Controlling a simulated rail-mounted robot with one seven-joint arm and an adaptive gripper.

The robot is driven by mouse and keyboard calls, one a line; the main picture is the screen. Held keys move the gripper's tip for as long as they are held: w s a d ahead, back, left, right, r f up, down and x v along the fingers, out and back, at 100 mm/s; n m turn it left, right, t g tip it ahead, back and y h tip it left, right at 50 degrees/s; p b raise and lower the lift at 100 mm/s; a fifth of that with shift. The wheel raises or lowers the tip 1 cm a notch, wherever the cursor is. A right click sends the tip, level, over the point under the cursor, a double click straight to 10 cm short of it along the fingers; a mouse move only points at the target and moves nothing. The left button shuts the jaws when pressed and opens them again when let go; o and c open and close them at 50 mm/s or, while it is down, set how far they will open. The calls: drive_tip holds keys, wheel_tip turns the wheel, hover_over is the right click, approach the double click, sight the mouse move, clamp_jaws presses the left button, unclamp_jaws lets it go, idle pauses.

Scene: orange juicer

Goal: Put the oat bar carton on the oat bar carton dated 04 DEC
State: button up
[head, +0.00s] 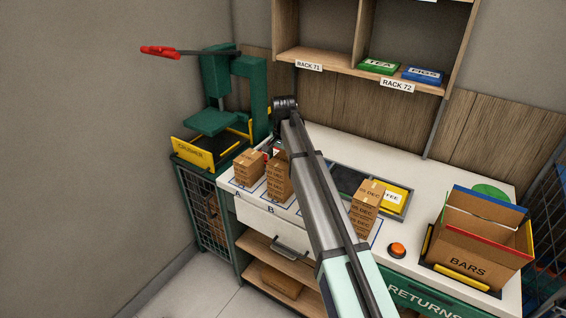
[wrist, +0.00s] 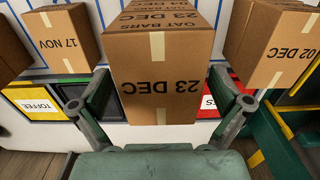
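In the wrist view an oat bar carton marked 23 DEC (wrist: 160,75) fills the middle, its print upside down. My gripper (wrist: 160,80) has one finger at each side of it, close to its walls; whether they press on it I cannot tell. A carton marked 17 NOV (wrist: 62,38) is at left and one marked 02 DEC (wrist: 280,50) at right. In the head view, carton stacks stand at A (head: 249,166), B (head: 278,182) and right of my arm (head: 367,205), which seems to read 05 DEC. My arm hides my fingers there.
A BARS box (head: 470,240) stands open at the right of the white counter (head: 420,180). An orange button (head: 397,250) is in front. A yellow box (head: 392,197) lies in a tray behind the right stack. A green machine (head: 213,122) stands at left. Shelves (head: 340,68) hang above.

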sight(283, 159)
drive_tip(key=shift+r, duration=0.1)
wheel_tip(283, 159, up, 12)
drive_tip(key=b, duration=0.3)
idle(0.3)
